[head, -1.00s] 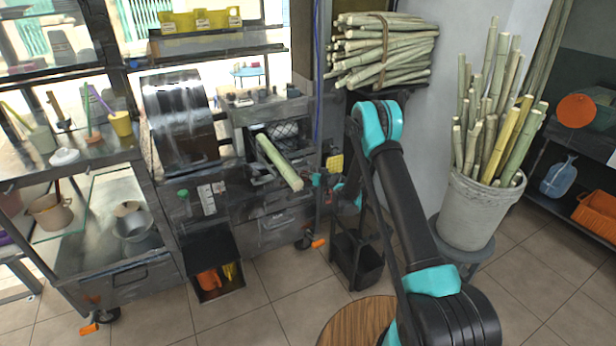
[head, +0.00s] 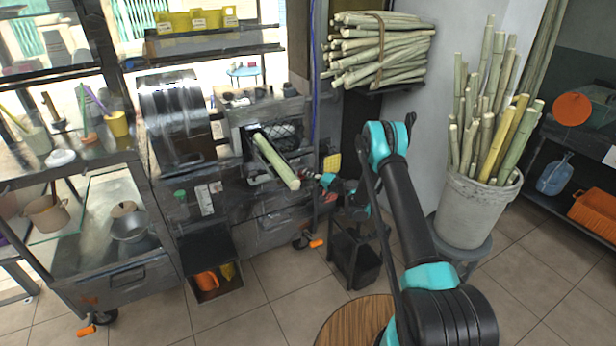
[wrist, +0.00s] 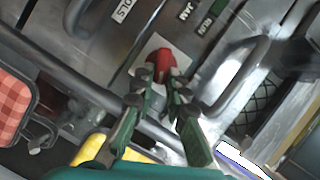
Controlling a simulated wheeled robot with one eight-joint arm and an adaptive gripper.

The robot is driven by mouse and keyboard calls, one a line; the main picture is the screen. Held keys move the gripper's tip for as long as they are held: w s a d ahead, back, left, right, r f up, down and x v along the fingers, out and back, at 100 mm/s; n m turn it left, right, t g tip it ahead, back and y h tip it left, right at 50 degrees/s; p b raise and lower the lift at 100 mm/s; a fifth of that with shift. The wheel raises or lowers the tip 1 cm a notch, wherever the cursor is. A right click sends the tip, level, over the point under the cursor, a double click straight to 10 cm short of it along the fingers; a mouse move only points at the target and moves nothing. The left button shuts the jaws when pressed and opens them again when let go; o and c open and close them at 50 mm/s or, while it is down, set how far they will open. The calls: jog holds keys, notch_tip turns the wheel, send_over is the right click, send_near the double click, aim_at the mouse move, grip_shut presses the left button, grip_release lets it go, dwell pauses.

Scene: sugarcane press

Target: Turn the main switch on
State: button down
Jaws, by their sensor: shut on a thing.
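The main switch, a red knob (wrist: 166,64) on a pale plate, is on the metal front of the sugarcane press in the wrist view. The fingertips of my gripper (wrist: 160,90) close around its near side, and the gripper is shut on it. The fingers hide part of the knob, and I cannot tell its turned position. In the head view my gripper (head: 332,184) is small at the right side of the press (head: 222,190), beside a bit of red.
A cane stalk (head: 275,160) sticks out of the press just left of my gripper. A curved metal handle (wrist: 240,75) is right of the knob in the wrist view. A bucket of canes (head: 478,210) and a round wooden stool (head: 355,320) stand nearby.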

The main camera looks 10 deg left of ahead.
jog(key=m+y, duration=0.1)
jog(key=m, duration=0.3)
jog(key=shift+w+a+f+t+y, duration=0.1)
jog(key=shift+f+t+y, duration=0.2)
jog(key=shift+f+y, duration=0.1)
dwell(0.4)
jog(key=c, duration=1.5)
grip_release()
jog(key=shift+a, duration=0.1)
jog(key=shift+c, duration=0.2)
jog(key=v, duration=0.7)
jog(key=shift+d, duration=0.25)
jog(key=shift+f, duration=0.1)
